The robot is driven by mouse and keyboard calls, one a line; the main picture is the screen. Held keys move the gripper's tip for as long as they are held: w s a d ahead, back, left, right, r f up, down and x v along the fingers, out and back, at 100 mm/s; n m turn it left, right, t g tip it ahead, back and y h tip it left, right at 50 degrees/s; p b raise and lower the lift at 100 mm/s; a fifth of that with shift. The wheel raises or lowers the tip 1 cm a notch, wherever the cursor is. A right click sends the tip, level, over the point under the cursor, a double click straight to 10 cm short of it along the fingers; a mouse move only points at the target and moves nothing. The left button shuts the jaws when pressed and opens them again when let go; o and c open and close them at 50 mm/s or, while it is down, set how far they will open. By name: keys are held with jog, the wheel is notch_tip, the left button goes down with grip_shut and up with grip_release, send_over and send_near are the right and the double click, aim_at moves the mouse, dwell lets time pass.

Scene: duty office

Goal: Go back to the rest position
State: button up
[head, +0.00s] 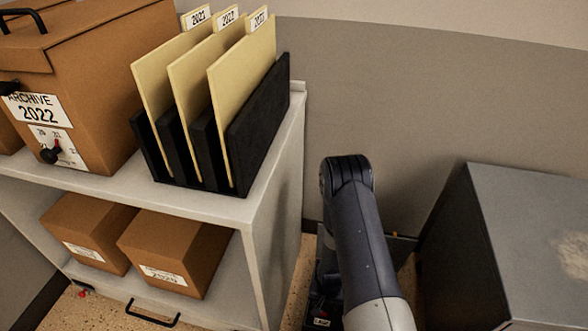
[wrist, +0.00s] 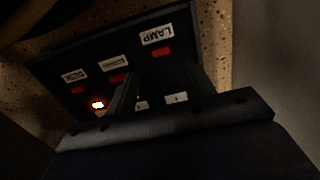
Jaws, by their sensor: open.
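My gripper (wrist: 168,118) shows as dark parts across the lower part of the wrist view, open and with nothing seen between its jaws. In the head view my arm bends over and reaches down between the shelf and the grey cabinet; the gripper end there is mostly hidden behind my arm. In front of the gripper in the wrist view is a dark switch panel (wrist: 190,68) with white labels, one reading LAMP. I cannot tell whether the gripper touches the panel.
A white shelf unit (head: 272,215) stands left of my arm, with a black file rack (head: 262,120) and an archive box (head: 95,100) on top. Two smaller boxes (head: 175,250) sit below. A grey cabinet (head: 500,240) stands close on the right, a wall (head: 400,90) behind.

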aim_at(323, 314)
notch_tip(323, 314, down, 9)
jog(key=b, duration=0.3)
jog(key=w, duration=0.2)
jog(key=shift+w+d+r, duration=0.3)
jog(key=shift+w+d, duration=0.05)
jog(key=shift+d, duration=0.05)
jog(key=shift+w+d+r, duration=0.1)
jog(key=shift+w+r, duration=0.05)
jog(key=shift+r, duration=0.5)
jog(key=shift+f, duration=0.1)
